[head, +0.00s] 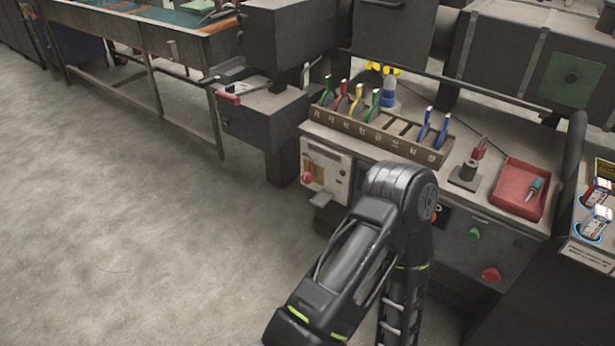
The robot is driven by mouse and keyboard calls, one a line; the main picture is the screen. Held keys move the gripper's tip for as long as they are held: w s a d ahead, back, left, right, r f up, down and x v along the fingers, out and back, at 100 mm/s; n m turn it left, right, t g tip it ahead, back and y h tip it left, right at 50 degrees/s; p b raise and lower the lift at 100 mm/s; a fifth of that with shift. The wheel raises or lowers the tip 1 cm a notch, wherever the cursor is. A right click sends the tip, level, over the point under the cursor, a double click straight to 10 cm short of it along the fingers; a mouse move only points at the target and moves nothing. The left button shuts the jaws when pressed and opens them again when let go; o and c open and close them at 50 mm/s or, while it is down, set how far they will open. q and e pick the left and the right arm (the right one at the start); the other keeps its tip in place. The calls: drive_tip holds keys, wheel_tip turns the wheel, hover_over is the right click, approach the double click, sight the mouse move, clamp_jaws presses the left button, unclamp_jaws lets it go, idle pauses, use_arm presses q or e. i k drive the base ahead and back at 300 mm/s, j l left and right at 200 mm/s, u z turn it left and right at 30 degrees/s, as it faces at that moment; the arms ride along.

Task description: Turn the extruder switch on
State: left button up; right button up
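I cannot tell for sure which control is the extruder switch. The grey machine's front panel (458,240) carries a green button (474,233) and a red button (491,274). A small red and black control (437,212) beside them is partly hidden by my arm. At the right edge, two red and white switches (594,194) with blue outlines sit on a sloped panel; their positions are too small to read. One of my arms stands bent in front of the machine, its elbow high. Neither gripper is in view.
A tool rack (376,137) with several coloured pliers stands on the machine top. A red tray (521,188) holds a small tool. A white control box (325,170) with a red knob is left of my arm. The floor (130,230) at left is clear.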

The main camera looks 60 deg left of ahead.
sight(306, 178)
drive_tip(key=u, duration=2.55)
drive_tip(key=i+l, duration=0.1)
drive_tip(key=l, duration=0.85)
drive_tip(key=i+l, duration=0.15)
drive_tip(key=l, duration=0.35)
